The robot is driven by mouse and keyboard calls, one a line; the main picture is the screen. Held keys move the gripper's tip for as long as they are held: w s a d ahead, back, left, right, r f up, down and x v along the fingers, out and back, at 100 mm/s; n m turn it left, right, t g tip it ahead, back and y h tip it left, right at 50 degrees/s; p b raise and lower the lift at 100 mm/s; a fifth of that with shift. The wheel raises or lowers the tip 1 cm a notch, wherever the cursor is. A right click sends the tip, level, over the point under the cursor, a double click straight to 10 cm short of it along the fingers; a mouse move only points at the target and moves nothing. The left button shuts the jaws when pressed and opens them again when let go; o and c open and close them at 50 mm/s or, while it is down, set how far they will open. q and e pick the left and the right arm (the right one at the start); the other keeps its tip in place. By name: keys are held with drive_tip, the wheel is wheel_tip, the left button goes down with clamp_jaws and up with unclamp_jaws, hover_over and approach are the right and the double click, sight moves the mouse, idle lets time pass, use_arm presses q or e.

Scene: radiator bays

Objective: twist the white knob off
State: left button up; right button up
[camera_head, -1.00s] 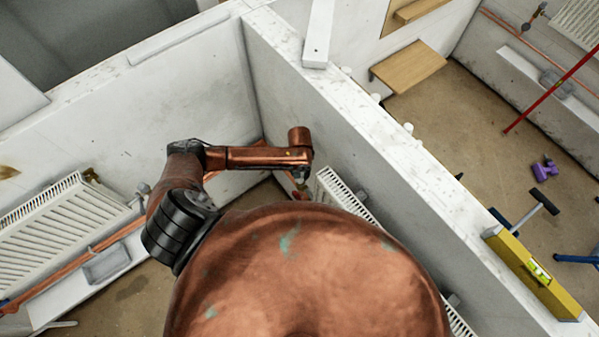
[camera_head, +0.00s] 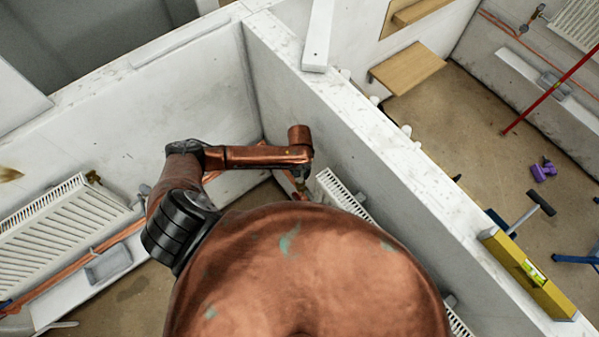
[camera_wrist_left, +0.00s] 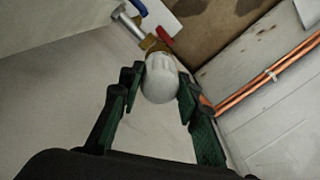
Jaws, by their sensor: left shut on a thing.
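The white knob (camera_wrist_left: 160,80) is a rounded cap on a brass valve fitting (camera_wrist_left: 152,44), seen in the left wrist view. My left gripper (camera_wrist_left: 158,86) has its two dark green fingers closed on either side of the knob. The knob is still against the brass fitting. In the head view my left arm reaches to the corner beside a radiator (camera_head: 342,190), and the fingers and knob there are mostly hidden by the arm. My right gripper does not show.
A red lever (camera_wrist_left: 164,36) is close beyond the knob, and copper pipes (camera_wrist_left: 270,75) run along the wall to the right. Another radiator (camera_head: 60,230) hangs at the left. A yellow spirit level (camera_head: 530,275) lies on the partition wall's top.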

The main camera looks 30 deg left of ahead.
use_arm(q)
drive_tip(key=shift+r, duration=1.3)
